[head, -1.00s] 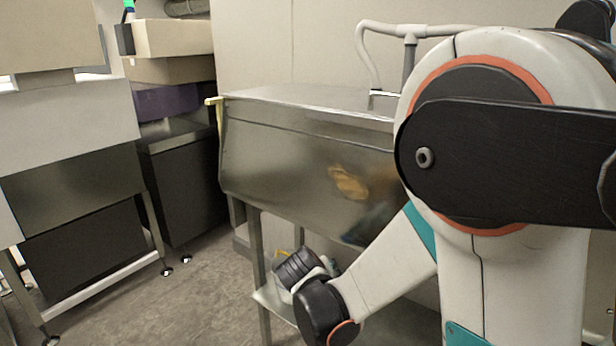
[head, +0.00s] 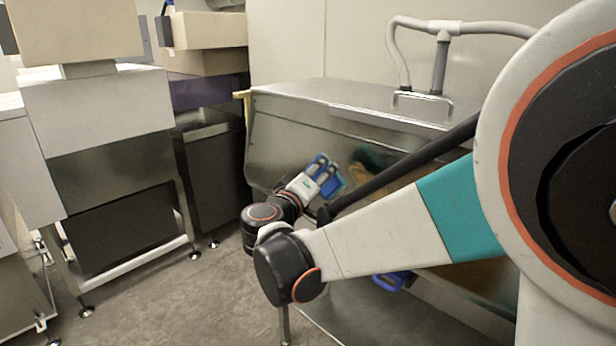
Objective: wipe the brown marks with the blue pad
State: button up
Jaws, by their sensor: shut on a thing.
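My gripper (head: 322,170) is at the middle of the head view, in front of the steel sink's front panel (head: 285,130). It is shut on the blue pad (head: 335,186), which shows partly behind the fingers. The pad is close to the panel; I cannot tell whether it touches it. A brownish patch (head: 366,174) shows on the panel just right of the pad, partly covered by my arm. I cannot tell whether it is a mark or a reflection. Any other brown marks are hidden or not distinguishable.
A faucet with a grey hose (head: 440,65) rises at the sink's back. A blue object (head: 391,280) shows below my arm, low by the sink. Machine cabinets (head: 100,115) stand at left. Grey floor (head: 180,300) is open between them and the sink.

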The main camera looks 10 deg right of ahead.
aim_at(377, 181)
jog(key=shift+w+d+f+b, duration=0.25)
jog(key=shift+w+d, duration=0.3)
jog(key=shift+d, duration=0.2)
jog(key=shift+w+d+f+b, duration=0.1)
jog(key=shift+w+d+f, duration=0.2)
jog(key=shift+w+d, duration=0.35)
jog(key=shift+w+d+f+b, duration=0.25)
jog(key=shift+w+d, duration=0.15)
jog(key=shift+d, duration=0.45)
jog(key=shift+w+d+f, duration=0.25)
jog(key=shift+w+d, duration=0.25)
jog(key=shift+d, duration=0.15)
jog(key=shift+s+d, duration=0.5)
jog(key=shift+s, duration=0.25)
jog(key=shift+s+d, duration=0.45)
jog(key=shift+s, duration=0.3)
jog(key=shift+s+d, duration=1.15)
jog(key=shift+s, duration=0.25)
jog(key=shift+s+d, duration=1.15)
jog(key=shift+s, duration=0.25)
jog(key=shift+s+d+p, duration=0.2)
jog(key=shift+s+d, duration=0.25)
jog(key=shift+s, duration=0.3)
jog(key=shift+s+d+p, duration=0.2)
jog(key=shift+s+d, duration=0.2)
jog(key=shift+s, duration=0.3)
jog(key=shift+w+a, duration=0.1)
jog(key=shift+w, duration=0.05)
